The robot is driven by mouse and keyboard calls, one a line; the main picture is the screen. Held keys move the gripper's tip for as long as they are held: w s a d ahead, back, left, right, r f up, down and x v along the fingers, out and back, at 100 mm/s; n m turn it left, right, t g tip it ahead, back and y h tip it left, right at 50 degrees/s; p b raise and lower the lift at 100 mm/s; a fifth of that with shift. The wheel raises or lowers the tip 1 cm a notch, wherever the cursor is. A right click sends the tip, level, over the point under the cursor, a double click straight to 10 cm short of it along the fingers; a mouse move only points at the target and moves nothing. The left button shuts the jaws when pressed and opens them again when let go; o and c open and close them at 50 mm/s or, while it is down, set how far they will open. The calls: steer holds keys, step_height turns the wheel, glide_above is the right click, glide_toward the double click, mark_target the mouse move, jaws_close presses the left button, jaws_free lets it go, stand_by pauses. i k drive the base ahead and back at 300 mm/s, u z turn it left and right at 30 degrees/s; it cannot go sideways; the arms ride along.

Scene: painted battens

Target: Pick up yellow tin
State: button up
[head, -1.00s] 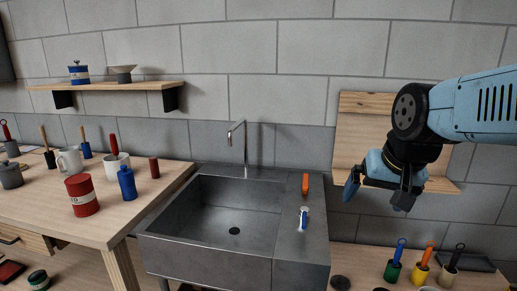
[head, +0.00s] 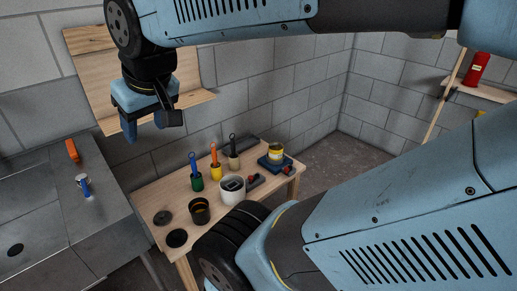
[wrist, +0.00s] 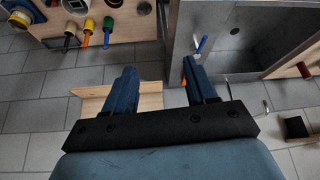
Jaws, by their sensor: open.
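A yellow tin (head: 276,153) with a pale band stands upright on a blue block (head: 275,165) at the far right end of the low wooden table. In the wrist view the tin (wrist: 21,15) shows only partly, at the top left corner. My gripper (head: 151,124) is open and empty in the air before the wooden wall board, left of the tin and well apart from it. Its two fingers (wrist: 158,75) point away from me in the wrist view with nothing between them.
The low table (head: 160,192) also holds green, yellow and pale cups with brushes, a white pot (head: 232,189), a dark cup (head: 200,210) and black discs. A metal sink (head: 60,235) is at left. The wooden board (head: 88,60) is behind my gripper.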

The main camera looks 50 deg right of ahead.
mark_target(276, 152)
steer(key=u, duration=1.3)
steer(key=i, duration=0.1)
steer(key=z, duration=2.95)
steer(key=k, duration=0.9)
steer(key=z, duration=0.2)
steer(key=i, duration=0.9)
steer(key=u, duration=0.1)
